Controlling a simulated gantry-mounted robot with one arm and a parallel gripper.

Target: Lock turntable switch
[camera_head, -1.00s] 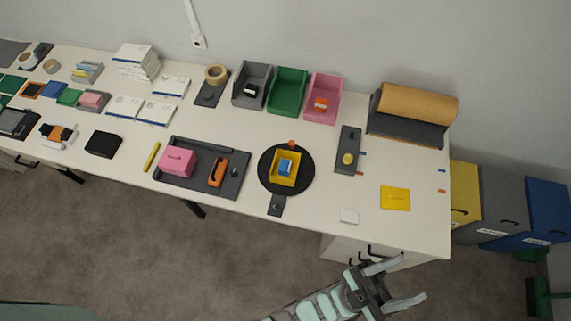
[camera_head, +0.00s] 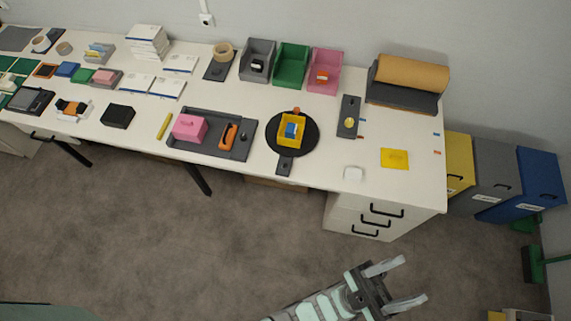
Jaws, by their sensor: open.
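The black round turntable (camera_head: 306,144) sits near the table's front edge. It bears a yellow tray (camera_head: 283,138) with a blue and white item (camera_head: 291,130) in it. An orange marker (camera_head: 296,110) shows at the turntable's back rim. A small dark plate with a knob (camera_head: 284,166) adjoins the turntable's front; it looks like the switch, but its setting is too small to tell. My gripper (camera_head: 396,283) is open and empty. It is out over the floor in front of the drawers, well apart from the turntable.
A grey tray (camera_head: 211,151) with a pink box (camera_head: 189,128) and an orange tool (camera_head: 228,136) lies left of the turntable. A dark plate with a yellow knob (camera_head: 349,121) stands right. The white drawer unit (camera_head: 345,215) is below the table. Open floor lies in front.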

